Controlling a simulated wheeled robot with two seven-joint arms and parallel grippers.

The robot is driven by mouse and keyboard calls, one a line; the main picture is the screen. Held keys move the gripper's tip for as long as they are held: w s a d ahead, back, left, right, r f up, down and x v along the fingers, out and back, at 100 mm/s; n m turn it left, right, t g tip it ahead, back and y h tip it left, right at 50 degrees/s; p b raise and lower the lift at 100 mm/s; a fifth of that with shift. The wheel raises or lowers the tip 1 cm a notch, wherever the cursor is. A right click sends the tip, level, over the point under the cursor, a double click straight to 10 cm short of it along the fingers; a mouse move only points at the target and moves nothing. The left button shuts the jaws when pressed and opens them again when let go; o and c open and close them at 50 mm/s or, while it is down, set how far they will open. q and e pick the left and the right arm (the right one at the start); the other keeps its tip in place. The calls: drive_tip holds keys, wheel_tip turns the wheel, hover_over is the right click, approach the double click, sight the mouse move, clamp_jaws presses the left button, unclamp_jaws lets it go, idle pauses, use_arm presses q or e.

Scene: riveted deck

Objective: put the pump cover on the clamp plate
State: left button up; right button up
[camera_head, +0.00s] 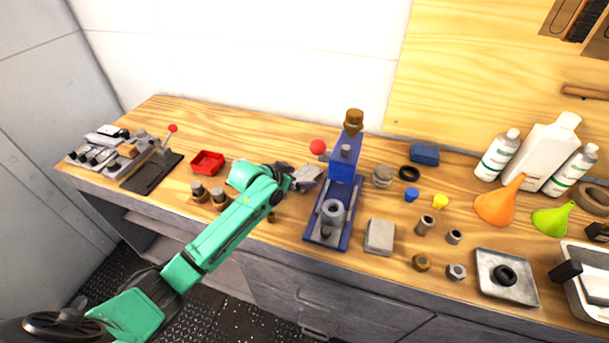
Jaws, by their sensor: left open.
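My left gripper (291,179) is open above the bench, left of the blue press. A light grey part (309,175) lies right at its fingertips; it may be the pump cover, but the fingers partly hide it. I cannot tell whether they touch it. A dark flat plate (147,174) with a red-knobbed clamp lever (170,134) lies at the left of the bench and looks like the clamp plate. Its visible top is bare. My right gripper is not in view.
A blue press (345,165) with a red knob stands just right of the gripper. A red tray (207,162) and small round parts (208,194) lie between gripper and dark plate. A grey block (380,236), bottles (497,155) and funnels (498,204) are to the right.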

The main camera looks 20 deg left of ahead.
use_arm(q)
drive_tip(key=shift+w+d+f, duration=0.1)
drive_tip(key=shift+w+f, duration=0.05)
drive_tip(key=shift+w, duration=0.05)
drive_tip(key=shift+s, duration=0.15)
drive_tip(key=c, duration=0.7)
clamp_jaws()
drive_tip(key=shift+r, duration=0.2)
